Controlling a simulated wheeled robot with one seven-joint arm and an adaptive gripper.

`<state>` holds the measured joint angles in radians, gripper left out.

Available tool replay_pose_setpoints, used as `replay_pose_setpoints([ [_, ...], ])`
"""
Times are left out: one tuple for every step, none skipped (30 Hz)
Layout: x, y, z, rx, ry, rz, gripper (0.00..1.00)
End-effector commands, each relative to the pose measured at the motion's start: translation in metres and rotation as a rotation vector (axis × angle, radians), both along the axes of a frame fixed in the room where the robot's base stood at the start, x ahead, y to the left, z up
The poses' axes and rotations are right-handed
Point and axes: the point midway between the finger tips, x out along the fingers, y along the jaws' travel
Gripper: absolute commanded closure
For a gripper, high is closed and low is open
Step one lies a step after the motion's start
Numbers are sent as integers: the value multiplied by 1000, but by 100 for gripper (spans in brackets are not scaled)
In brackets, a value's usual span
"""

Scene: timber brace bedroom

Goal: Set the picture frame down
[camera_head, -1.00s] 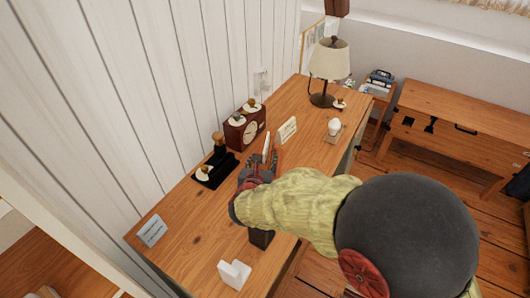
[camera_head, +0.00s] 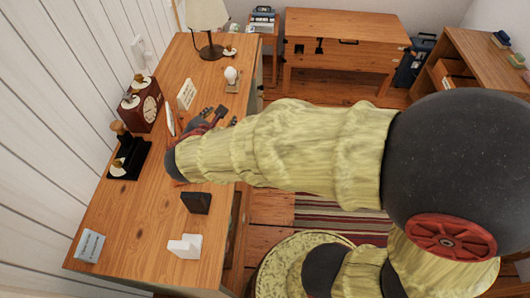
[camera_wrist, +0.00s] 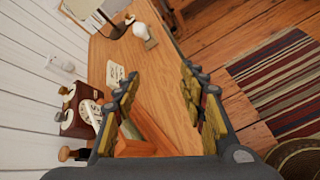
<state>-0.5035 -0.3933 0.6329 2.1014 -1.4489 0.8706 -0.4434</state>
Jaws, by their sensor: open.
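A brown wooden piece (camera_wrist: 150,138), apparently the picture frame, shows low between my fingers in the wrist view, close to the desk top. Its lower part is cut off by my gripper's body, and I cannot tell whether a finger touches it. In the head view my wrist hides most of it; a thin white upright edge (camera_head: 170,122) beside the wrist may be part of it. My gripper (camera_wrist: 163,88) is open, its two fingers spread wide over the desk. In the head view my gripper (camera_head: 216,117) points toward the far end of the desk (camera_head: 145,205).
A clock (camera_head: 142,106), black stamp tray (camera_head: 128,162) and small sign (camera_head: 187,94) stand left of my gripper. A bulb (camera_head: 231,76) and lamp (camera_head: 207,20) are beyond. A black block (camera_head: 196,203), white holder (camera_head: 185,246) and pale card (camera_head: 89,245) are nearer.

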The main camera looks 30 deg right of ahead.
Motion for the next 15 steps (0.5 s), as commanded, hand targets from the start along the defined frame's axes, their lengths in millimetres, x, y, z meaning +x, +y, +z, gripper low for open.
replay_pose_setpoints([
  [-14, -22, 10, 92, -21, -109, 58],
  [-24, -34, 13, 149, -32, -176, 58],
  [-37, -47, 17, 227, -46, -262, 58],
  [-47, -55, 19, 285, -59, -327, 58],
  [-57, -63, 22, 343, -70, -390, 58],
  [-71, -71, 24, 422, -87, -475, 58],
  [-82, -77, 26, 481, -101, -536, 58],
  [-92, -81, 28, 541, -114, -598, 58],
  [-106, -85, 29, 622, -132, -679, 58],
  [-116, -87, 31, 681, -146, -737, 58],
  [-126, -88, 32, 743, -160, -796, 58],
  [-139, -88, 34, 825, -179, -872, 58],
  [-148, -88, 35, 886, -192, -927, 58],
  [-156, -86, 37, 950, -207, -983, 58],
  [-167, -83, 40, 1033, -224, -1054, 58],
])
